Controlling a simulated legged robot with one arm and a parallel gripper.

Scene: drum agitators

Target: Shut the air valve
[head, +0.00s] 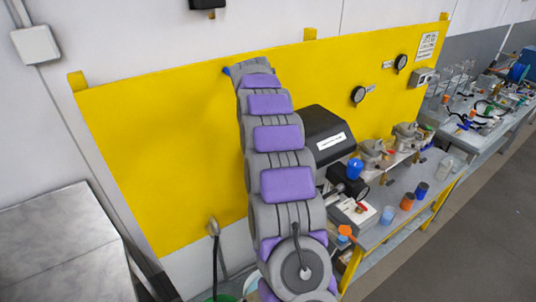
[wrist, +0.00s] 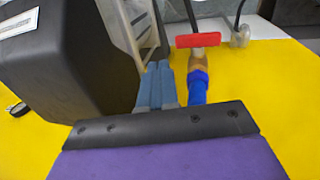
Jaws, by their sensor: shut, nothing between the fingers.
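The air valve shows in the wrist view, upper right of centre. It has a red handle (wrist: 198,40), a brass body (wrist: 198,62) and a blue pipe or hose end (wrist: 198,86). The red handle lies crosswise to the blue part in the picture. My gripper (wrist: 158,68) shows as two blue-grey fingers, closed together and empty, just left of the brass body. A small gap shows between the fingertips and the valve; depth is hard to judge. In the head view my arm hides the gripper, and the valve cannot be made out.
A yellow panel (head: 165,150) covers the wall. A black housing (head: 325,135) stands right of my arm; a large black box (wrist: 60,60) fills the wrist view's left. A bench (head: 400,195) with cups and devices runs right. A grey cabinet (head: 60,245) is at left.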

